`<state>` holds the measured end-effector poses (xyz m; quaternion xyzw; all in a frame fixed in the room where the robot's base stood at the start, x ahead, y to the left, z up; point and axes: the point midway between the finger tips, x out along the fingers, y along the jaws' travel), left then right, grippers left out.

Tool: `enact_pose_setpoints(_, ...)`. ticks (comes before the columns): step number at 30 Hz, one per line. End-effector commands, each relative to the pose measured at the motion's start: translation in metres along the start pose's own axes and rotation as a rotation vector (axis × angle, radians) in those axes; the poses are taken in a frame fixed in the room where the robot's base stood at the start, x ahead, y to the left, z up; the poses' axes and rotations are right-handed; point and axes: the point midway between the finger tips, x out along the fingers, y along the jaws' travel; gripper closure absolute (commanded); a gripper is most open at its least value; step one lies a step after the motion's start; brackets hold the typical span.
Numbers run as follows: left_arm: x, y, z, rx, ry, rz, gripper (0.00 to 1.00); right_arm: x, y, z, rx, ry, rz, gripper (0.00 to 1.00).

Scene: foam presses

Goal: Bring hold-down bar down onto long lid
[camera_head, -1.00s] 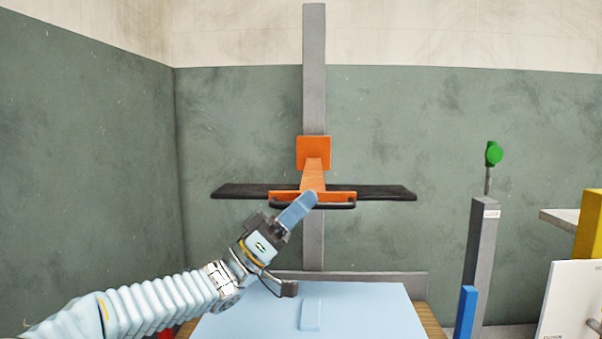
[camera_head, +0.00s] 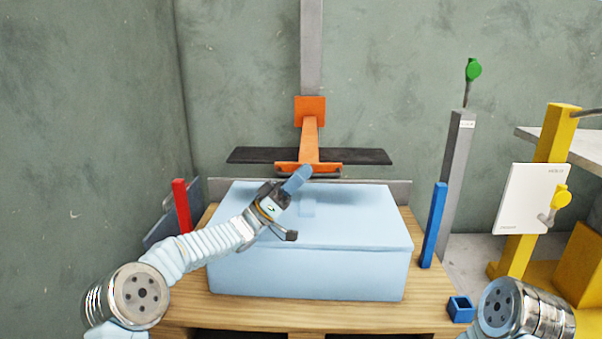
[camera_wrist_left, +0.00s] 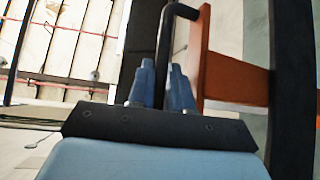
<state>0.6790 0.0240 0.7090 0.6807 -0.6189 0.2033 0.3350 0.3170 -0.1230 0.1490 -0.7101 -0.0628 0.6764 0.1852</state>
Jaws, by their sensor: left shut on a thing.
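The hold-down bar (camera_head: 365,156) is a long black bar on an orange bracket (camera_head: 310,140) that rides a grey upright post. It is level and hangs above the rear of the long lid (camera_head: 355,220), apart from it. The lid is the light blue top of a large block. My left gripper (camera_head: 297,180) is shut on the black handle (camera_head: 326,173) at the bracket's front. In the left wrist view the handle passes between my blue fingers (camera_wrist_left: 161,88), with the orange bracket (camera_wrist_left: 232,78) beside it. My right gripper is out of view.
The block rests on a wooden table (camera_head: 430,300). A red post (camera_head: 181,205) stands left, a blue post (camera_head: 434,225) and a grey post with a green knob (camera_head: 473,69) right. A small blue square piece (camera_head: 461,308) lies front right. Yellow framing (camera_head: 550,150) stands further right.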

Motion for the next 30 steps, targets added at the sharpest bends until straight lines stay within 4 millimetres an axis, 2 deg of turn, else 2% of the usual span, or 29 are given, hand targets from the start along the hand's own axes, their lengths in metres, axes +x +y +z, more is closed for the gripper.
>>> enact_pose_setpoints(5,0.000,0.000,0.000,0.000,0.001,0.000,1.00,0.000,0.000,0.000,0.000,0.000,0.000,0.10)
enact_pose_setpoints(6,0.000,0.000,0.000,0.000,0.001,0.000,0.76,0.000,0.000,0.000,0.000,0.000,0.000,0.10)
enact_pose_setpoints(14,0.000,0.000,-0.001,0.000,0.001,0.000,0.76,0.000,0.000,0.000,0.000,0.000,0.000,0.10)
enact_pose_setpoints(17,-0.006,0.000,0.000,-0.001,0.000,-0.001,0.76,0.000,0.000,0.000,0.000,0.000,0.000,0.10)
enact_pose_setpoints(20,-0.021,-0.001,-0.001,0.000,0.000,-0.003,0.76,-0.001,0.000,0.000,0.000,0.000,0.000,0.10)
enact_pose_setpoints(30,-0.096,0.000,-0.001,0.000,0.001,-0.002,0.76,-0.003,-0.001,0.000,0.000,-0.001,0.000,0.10)
